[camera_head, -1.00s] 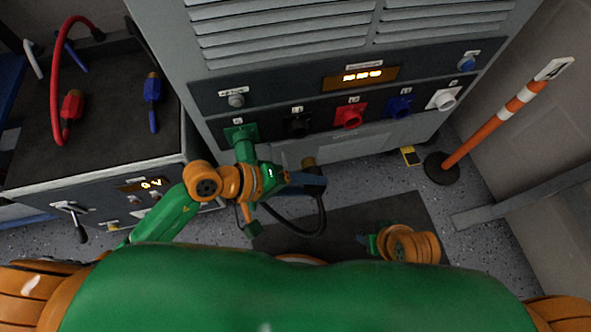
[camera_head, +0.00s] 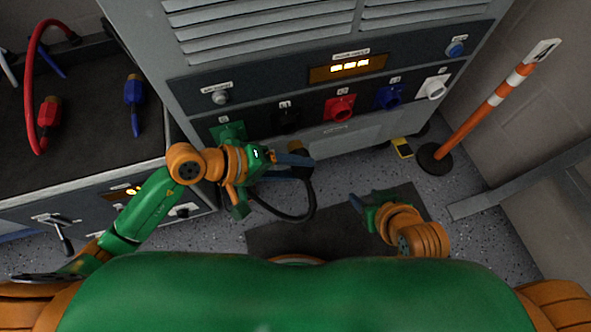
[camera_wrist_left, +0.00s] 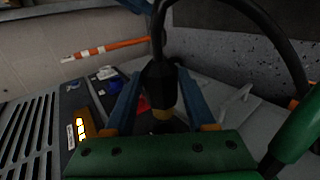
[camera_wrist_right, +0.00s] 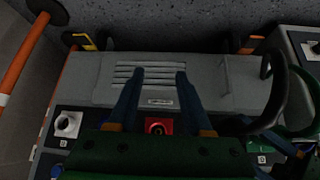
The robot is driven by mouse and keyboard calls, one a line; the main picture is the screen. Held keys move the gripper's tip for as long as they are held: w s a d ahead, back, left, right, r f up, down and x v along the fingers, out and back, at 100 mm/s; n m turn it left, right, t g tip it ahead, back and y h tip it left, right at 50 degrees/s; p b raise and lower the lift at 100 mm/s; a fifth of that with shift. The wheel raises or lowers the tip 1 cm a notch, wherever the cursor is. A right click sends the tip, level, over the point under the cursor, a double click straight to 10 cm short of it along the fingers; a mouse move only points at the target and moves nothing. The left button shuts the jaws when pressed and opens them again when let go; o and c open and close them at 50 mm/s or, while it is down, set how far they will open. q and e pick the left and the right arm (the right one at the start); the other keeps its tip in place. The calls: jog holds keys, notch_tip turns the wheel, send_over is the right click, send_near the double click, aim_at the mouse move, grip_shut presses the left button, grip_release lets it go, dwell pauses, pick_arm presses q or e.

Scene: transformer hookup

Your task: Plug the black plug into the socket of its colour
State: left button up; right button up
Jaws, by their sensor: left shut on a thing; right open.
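My left gripper (camera_head: 300,166) is shut on the black plug (camera_wrist_left: 158,85), whose gold-brown tip shows between the blue fingers in the left wrist view. In the head view the plug's tip (camera_head: 294,148) points towards the panel, a little below and apart from the black socket (camera_head: 287,121). The black socket sits between the green socket (camera_head: 228,131) and the red socket (camera_head: 340,108). In the left wrist view the plug and fingers hide the black socket. My right gripper (camera_wrist_right: 158,78) is open and empty, low in front of the cabinet.
A blue socket (camera_head: 389,97) and a white socket (camera_head: 433,87) continue the row to the right. The plug's black cable (camera_head: 300,214) loops below my left gripper. A bench (camera_head: 90,155) with red and blue leads stands left. An orange-white post (camera_head: 490,105) stands right.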

pick_arm(q)
jog(key=shift+w+a+b, duration=0.2)
jog(key=shift+w+b, duration=0.3)
jog(key=shift+w, duration=0.15)
jog(key=shift+w+a+b, duration=0.2)
jog(key=shift+w+b, duration=0.3)
jog(key=shift+w, duration=0.2)
pick_arm(e)
jog(key=w+a+r+t+y, duration=0.2)
jog(key=w+r+t, duration=0.6)
jog(key=r, duration=0.4)
jog(key=shift+w+a+n+t, duration=0.3)
jog(key=shift+a, duration=0.35)
pick_arm(q)
jog(key=shift+b, duration=0.4)
pick_arm(e)
jog(key=shift+f, duration=0.3)
pick_arm(q)
jog(key=shift+w+a+b, duration=0.3)
jog(key=shift+w+b, duration=0.45)
jog(key=shift+w, duration=0.05)
jog(key=shift+w+a+b, duration=0.25)
jog(key=shift+w+b, duration=0.45)
jog(key=shift+w, duration=0.1)
pick_arm(e)
jog(key=shift+f, duration=1.5)
